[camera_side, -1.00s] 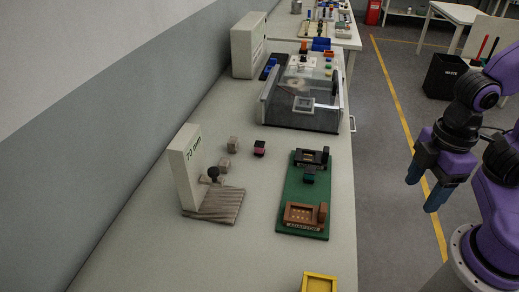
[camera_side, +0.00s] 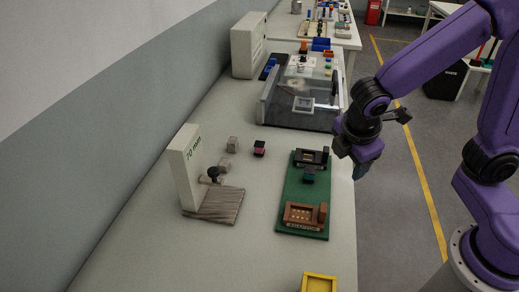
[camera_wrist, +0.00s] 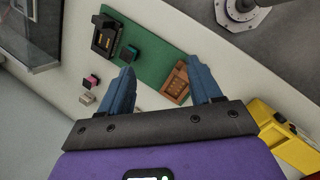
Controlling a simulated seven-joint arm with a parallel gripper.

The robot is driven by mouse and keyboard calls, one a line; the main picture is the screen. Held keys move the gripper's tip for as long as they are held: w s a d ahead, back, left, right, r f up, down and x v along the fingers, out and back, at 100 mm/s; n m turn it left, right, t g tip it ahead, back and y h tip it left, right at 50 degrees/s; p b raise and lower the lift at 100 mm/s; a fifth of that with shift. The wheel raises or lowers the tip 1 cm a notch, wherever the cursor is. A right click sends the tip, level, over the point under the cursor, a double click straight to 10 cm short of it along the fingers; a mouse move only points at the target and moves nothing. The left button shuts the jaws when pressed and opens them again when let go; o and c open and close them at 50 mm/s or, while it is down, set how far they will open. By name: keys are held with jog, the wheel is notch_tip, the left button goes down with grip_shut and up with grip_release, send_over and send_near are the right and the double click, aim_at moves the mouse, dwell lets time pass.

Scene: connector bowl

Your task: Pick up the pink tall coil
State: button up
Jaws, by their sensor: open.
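The pink coil (camera_side: 259,148) is a small block with a pink body and a dark top. It stands on the pale bench, left of the green board, and also shows at the left in the wrist view (camera_wrist: 91,81). My gripper (camera_side: 362,171) hangs at the right edge of the bench, right of the green board and well apart from the coil. In the wrist view my gripper (camera_wrist: 161,75) has its two blue fingers spread with nothing between them.
The green board (camera_side: 291,188) carries a black holder (camera_side: 311,158), a teal block (camera_side: 309,174) and a brown holder (camera_side: 302,215). Grey blocks (camera_side: 232,143) and a white "70 mm" upright (camera_side: 185,165) stand left of the coil. A clear-lidded case (camera_side: 300,95) is behind; a yellow tray (camera_side: 319,280) is in front.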

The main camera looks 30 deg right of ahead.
jog(key=w+a+f+n+t+h, duration=0.2)
jog(key=w+f+n, duration=0.1)
jog(key=w, duration=0.5)
jog(key=w+a+f+n+t+h, duration=0.1)
jog(key=w+a+f+n+h, duration=0.15)
jog(key=w, duration=0.55)
jog(key=n+t, duration=0.3)
jog(key=n, duration=0.2)
send_near(259, 145)
jog(key=shift+w+d+f+h, duration=0.2)
jog(key=shift+w+d+f, duration=0.2)
jog(key=shift+f, duration=0.15)
jog(key=shift+w+d+f+h, duration=0.15)
jog(key=shift+w+d+f, duration=0.3)
jog(key=shift+f, duration=0.1)
jog(key=shift+w+d+f, duration=0.1)
jog(key=shift+w+f, duration=0.1)
jog(key=x, duration=0.7)
jog(key=shift+w+r, duration=0.1)
jog(key=shift+w, duration=0.1)
jog(key=c, duration=1.1)
